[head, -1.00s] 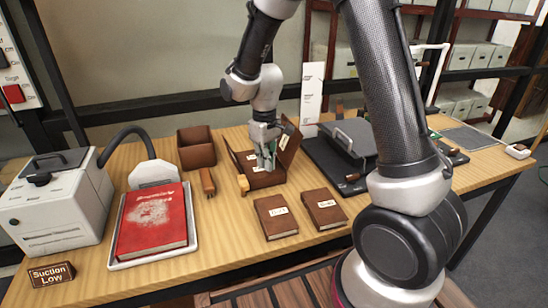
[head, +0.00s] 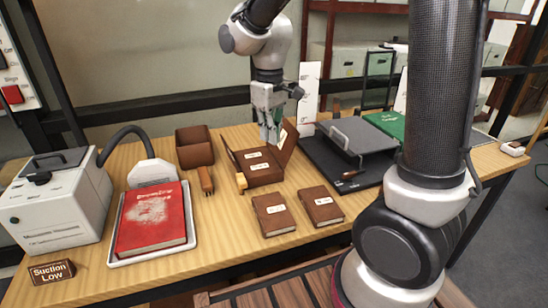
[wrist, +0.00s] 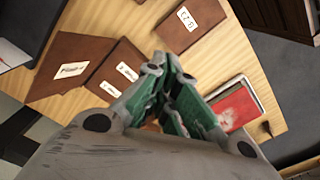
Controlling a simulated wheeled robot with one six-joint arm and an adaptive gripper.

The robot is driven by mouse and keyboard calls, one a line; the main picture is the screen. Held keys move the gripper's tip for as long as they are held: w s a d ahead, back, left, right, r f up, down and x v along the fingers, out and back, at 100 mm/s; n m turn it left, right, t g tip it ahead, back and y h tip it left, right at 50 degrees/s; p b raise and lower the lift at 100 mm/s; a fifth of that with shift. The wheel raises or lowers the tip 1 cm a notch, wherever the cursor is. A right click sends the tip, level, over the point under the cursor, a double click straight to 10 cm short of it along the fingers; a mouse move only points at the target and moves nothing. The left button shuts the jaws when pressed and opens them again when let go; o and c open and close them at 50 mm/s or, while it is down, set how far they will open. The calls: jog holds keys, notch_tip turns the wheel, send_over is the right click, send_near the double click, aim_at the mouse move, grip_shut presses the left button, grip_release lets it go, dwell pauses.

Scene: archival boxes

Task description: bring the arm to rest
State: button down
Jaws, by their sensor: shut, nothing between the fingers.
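My gripper (head: 269,132) is shut and empty. It hangs fingers-down above the open brown archival box (head: 240,172), near its raised lid, clear of the contents. Labelled brown pieces (head: 262,172) lie in the box. In the wrist view the shut green-padded fingers (wrist: 168,68) point away from the camera, with the labelled box contents (wrist: 112,72) to their left.
Two brown books (head: 273,214) lie in front of the box. A red book (head: 152,220) lies on a tray at left, beside a white suction machine (head: 55,205). An empty brown bin (head: 195,148), a black press (head: 350,140) and a green book (head: 388,123) stand further back.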

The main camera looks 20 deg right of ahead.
jog(key=s+d+r+m+t, duration=0.2)
jog(key=s+d+r+m, duration=0.1)
jog(key=s+d, duration=0.4)
jog(key=s+d+r+m+t, duration=0.2)
jog(key=s+d+r, duration=0.4)
jog(key=s, duration=0.5)
jog(key=shift+s+d+r+m, duration=0.2)
jog(key=shift+s+d+m, duration=0.25)
jog(key=shift+d, duration=0.5)
